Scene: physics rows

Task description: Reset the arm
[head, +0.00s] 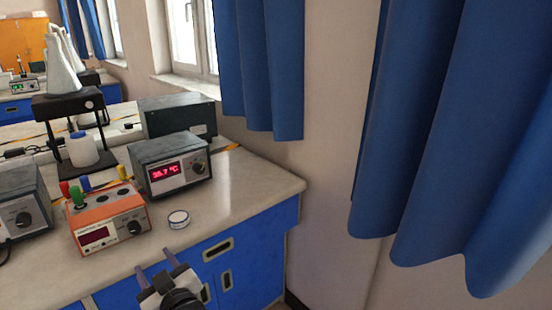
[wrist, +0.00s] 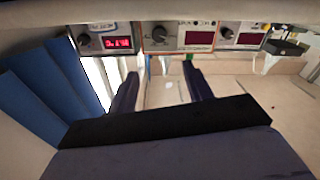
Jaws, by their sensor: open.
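My gripper (head: 155,262) shows at the bottom of the head view, in front of the blue bench cabinets. Its two fingers are spread apart with nothing between them. In the wrist view the fingers of my gripper (wrist: 161,70) are also apart and empty. The task names no separate object.
On the bench (head: 240,185) stand a grey box reading 38.7 °C (head: 168,168), an orange unit (head: 108,225) with coloured plugs, and a black stand (head: 70,105) bearing a flask (head: 62,70). Blue curtains (head: 450,130) hang at right. The bench's right end is clear.

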